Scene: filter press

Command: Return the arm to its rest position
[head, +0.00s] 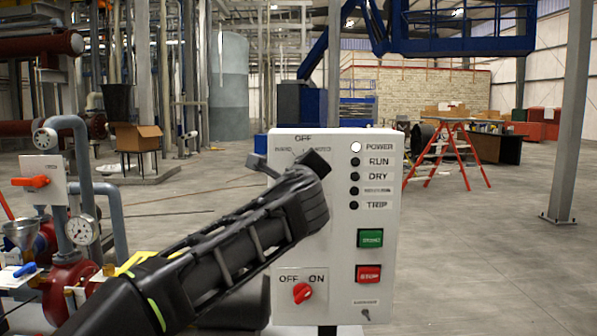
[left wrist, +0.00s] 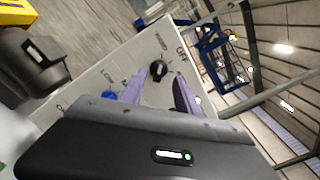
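A light grey control panel (head: 383,225) stands in front of me. My left arm reaches up from the lower left across its left side. In the left wrist view, the purple fingers of the left gripper (left wrist: 160,92) are spread apart. A black selector knob (left wrist: 158,70) shows between and beyond them on the panel face; I cannot tell whether they touch it. In the head view my arm hides that knob. My right gripper is in neither view.
The panel has a lit POWER lamp (head: 356,147), a green button (head: 370,238), a red button (head: 368,273) and a red OFF/ON switch (head: 302,293). Pipes with a gauge (head: 82,230) and a red-handled valve (head: 30,182) stand at left.

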